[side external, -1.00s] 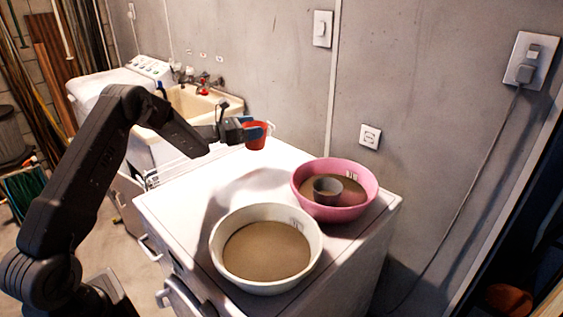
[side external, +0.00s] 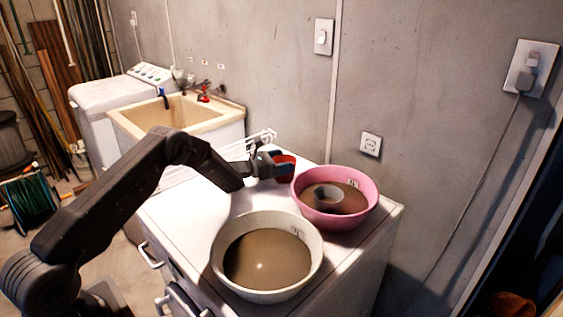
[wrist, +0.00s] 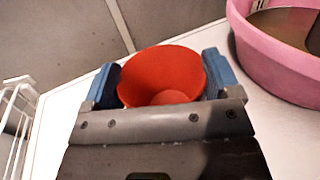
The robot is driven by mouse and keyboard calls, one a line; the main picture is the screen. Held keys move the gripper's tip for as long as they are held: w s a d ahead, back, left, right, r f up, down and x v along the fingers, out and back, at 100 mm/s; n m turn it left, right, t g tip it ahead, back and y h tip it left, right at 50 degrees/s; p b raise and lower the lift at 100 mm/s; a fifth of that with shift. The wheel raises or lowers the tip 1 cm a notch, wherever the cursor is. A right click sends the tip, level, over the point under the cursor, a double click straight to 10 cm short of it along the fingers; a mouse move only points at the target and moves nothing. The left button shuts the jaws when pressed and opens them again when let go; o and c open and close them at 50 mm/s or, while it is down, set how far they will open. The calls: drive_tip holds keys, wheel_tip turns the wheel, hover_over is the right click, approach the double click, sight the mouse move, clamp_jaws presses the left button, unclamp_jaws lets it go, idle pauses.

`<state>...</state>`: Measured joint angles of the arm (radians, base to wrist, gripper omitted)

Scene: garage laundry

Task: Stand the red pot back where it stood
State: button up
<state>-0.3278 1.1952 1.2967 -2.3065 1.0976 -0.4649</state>
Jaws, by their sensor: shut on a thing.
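The red pot (wrist: 160,72) is held between the two blue fingers of my gripper (wrist: 160,85), its open mouth facing the wrist camera. In the side external view the red pot (side external: 286,167) shows at the fingertips of my gripper (side external: 280,163), low over the far part of the white machine top, just left of the pink basin. Part of the pot is hidden by the fingers. I cannot tell whether its base touches the top.
A white basin with brown contents (side external: 222,278) stands at the front of the white machine top (side external: 180,205). The pink basin (wrist: 262,62) is close on the right in the wrist view. A white wire rack (wrist: 14,120) is at the left. The wall is behind.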

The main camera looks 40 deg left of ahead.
drive_tip(key=o, duration=0.8)
drive_tip(key=shift+f, duration=0.1)
